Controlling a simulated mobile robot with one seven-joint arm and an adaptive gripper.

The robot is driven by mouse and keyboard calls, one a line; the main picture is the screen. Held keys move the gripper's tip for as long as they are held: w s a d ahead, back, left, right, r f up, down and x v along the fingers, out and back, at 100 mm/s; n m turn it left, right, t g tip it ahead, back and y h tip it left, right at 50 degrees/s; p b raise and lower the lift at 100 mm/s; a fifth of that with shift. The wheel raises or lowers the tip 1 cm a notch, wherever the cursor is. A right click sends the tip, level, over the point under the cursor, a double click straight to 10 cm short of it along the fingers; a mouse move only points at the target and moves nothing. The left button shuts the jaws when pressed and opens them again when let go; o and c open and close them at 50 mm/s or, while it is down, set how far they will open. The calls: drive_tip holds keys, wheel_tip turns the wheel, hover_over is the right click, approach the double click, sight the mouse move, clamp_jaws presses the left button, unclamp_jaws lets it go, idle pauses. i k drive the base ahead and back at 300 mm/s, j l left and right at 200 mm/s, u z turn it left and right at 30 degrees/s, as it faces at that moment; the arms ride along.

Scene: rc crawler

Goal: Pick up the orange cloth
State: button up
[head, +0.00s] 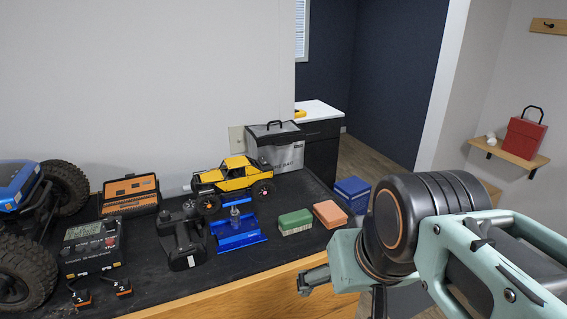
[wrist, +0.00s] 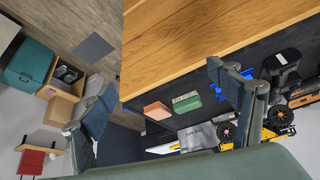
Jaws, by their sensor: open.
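The orange cloth (head: 330,213) is a small, folded-looking salmon block lying flat on the black bench top, near its right end. It also shows in the wrist view (wrist: 157,110), beyond and between my fingers. A green block with a pale side (head: 295,221) lies just left of it in the head view. My gripper (wrist: 160,83) is open and empty, with its two fingers spread wide in the wrist view. In the head view it is in front of the bench's wooden front edge, apart from the cloth, and partly hidden by my arm.
A blue box (head: 352,188) stands right of the cloth. A blue stand (head: 237,231), a yellow crawler (head: 235,178), a grey bag (head: 276,150) and a black transmitter (head: 181,240) are further left or behind. The wooden front edge (head: 235,288) lies between my gripper and the bench top.

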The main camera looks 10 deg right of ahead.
sight(328, 213)
drive_tip(key=u, duration=1.65)
drive_tip(key=l+z, duration=0.1)
drive_tip(key=z, duration=1.65)
drive_tip(key=i+l+u, duration=0.2)
drive_tip(key=l+u, duration=0.2)
drive_tip(key=i+l+u, duration=0.1)
drive_tip(key=l+u, duration=0.3)
drive_tip(key=i+l+u, duration=0.1)
drive_tip(key=l+u, duration=0.3)
drive_tip(key=j, duration=0.1)
